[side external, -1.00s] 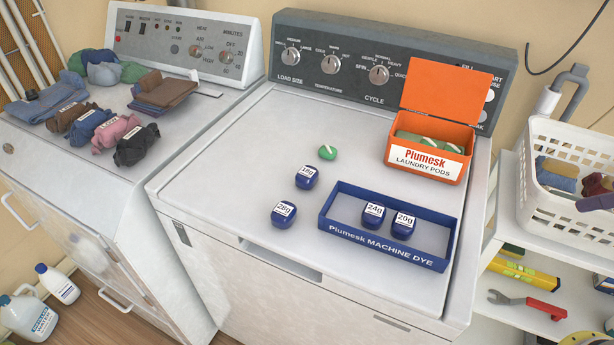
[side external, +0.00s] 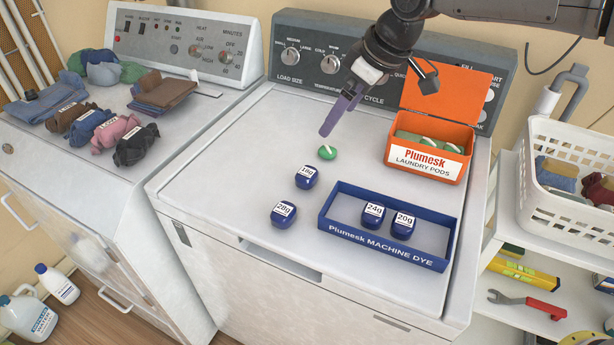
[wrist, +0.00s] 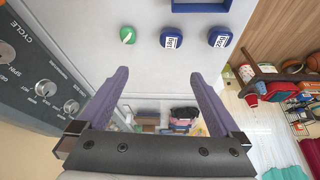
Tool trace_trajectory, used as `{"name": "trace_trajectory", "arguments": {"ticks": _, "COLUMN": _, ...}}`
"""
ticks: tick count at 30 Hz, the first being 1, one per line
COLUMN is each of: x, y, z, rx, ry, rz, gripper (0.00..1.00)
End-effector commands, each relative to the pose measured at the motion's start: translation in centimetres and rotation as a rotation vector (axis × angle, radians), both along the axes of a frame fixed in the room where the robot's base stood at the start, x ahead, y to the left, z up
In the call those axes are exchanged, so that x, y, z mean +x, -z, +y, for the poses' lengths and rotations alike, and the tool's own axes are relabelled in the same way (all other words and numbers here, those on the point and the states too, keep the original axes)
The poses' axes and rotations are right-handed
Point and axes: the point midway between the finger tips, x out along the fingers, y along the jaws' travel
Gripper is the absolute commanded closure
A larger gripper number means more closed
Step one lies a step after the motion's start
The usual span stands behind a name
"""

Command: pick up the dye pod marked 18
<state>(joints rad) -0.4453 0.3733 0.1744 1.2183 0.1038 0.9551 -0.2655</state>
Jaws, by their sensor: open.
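The blue dye pod marked 18g (side external: 306,177) sits on the white washer lid, left of the blue dye tray (side external: 385,246). In the wrist view I take the middle pod (wrist: 171,41) to be it, though its label is too small to read there. My gripper (side external: 328,133) is above the back of the lid, beyond the pod and apart from it. Its purple fingers also show in the wrist view (wrist: 159,74), open with nothing between them. A similar blue pod marked 28g (side external: 284,214) stands nearer the front edge.
A green pod (side external: 327,152) lies just behind the 18g pod, below my fingertips. The tray holds pods marked 24g (side external: 373,215) and 20g (side external: 403,224). An open orange pod box (side external: 428,167) stands at the back right. The lid left of the pods is clear.

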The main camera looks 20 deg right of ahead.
Motion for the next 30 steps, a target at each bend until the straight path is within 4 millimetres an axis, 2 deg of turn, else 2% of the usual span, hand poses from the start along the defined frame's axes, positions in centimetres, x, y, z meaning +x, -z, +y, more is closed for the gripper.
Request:
{"name": "trace_trajectory", "arguments": {"ticks": 1, "x": -0.2, "y": 1.3, "z": 0.8, "rx": -0.010, "ry": -0.013, "rz": 0.021, "gripper": 0.00}}
{"name": "trace_trajectory", "arguments": {"ticks": 5, "x": -0.5, "y": 2.8, "z": 1.8, "rx": -0.019, "ry": -0.031, "rz": 0.038, "gripper": 0.00}}
{"name": "trace_trajectory", "arguments": {"ticks": 16, "x": 1.3, "y": 8.7, "z": 3.3, "rx": -0.019, "ry": -0.030, "rz": 0.039, "gripper": 0.00}}
{"name": "trace_trajectory", "arguments": {"ticks": 26, "x": 1.8, "y": 10.7, "z": 3.9, "rx": -0.018, "ry": -0.030, "rz": 0.036, "gripper": 0.00}}
{"name": "trace_trajectory", "arguments": {"ticks": 30, "x": 2.0, "y": 12.2, "z": 4.3, "rx": -0.019, "ry": -0.030, "rz": 0.037, "gripper": 0.00}}
